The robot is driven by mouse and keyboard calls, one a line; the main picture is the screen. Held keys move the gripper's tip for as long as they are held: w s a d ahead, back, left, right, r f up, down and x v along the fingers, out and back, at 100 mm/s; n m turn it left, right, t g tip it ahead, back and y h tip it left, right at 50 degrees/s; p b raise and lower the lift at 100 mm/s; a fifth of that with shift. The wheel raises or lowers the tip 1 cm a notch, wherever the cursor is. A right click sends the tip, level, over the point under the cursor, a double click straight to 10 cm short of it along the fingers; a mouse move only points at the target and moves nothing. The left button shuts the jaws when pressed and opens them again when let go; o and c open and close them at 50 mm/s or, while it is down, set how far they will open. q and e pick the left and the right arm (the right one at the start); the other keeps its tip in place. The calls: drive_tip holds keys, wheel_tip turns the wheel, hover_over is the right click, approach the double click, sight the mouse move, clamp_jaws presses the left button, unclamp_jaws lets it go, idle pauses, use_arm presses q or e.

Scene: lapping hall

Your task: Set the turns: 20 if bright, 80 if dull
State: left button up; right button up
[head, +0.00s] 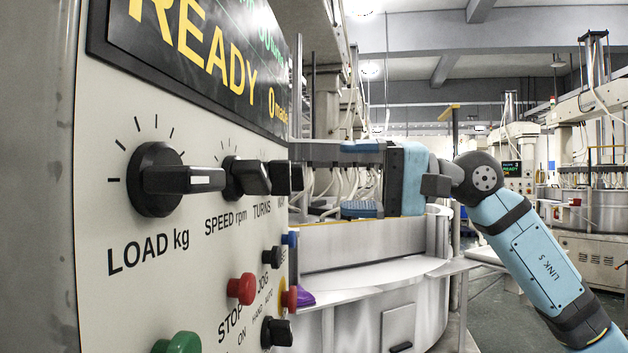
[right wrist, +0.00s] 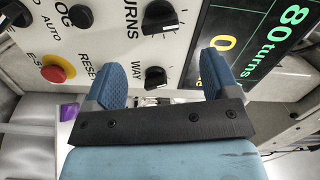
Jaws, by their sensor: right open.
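The TURNS knob (head: 281,179) is a black pointer knob on the cream control panel (head: 105,265), seen edge-on in the head view. It also shows at the top of the right wrist view (right wrist: 158,16). The display (right wrist: 262,40) reads "80 turns" in green with a yellow 0 below; in the head view it reads READY. My right gripper (head: 350,178) is open, its blue-padded fingers pointing at the panel just right of the knobs. In the right wrist view the WAY knob (right wrist: 155,77) appears between its fingers (right wrist: 164,72). No part identifiable as bright or dull shows. My left gripper is out of view.
LOAD (head: 155,180) and SPEED (head: 240,178) knobs stick out left of TURNS. Below are a red STOP button (head: 241,289), a green button (head: 178,343) and a red emergency stop (right wrist: 57,74). A round metal machine (head: 370,245) stands behind my gripper. A purple item (head: 305,298) is partly hidden.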

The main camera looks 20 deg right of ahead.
drive_tip(key=v, duration=0.4)
drive_tip(key=shift+s+d, duration=0.1)
drive_tip(key=shift+f, duration=0.1)
idle(0.3)
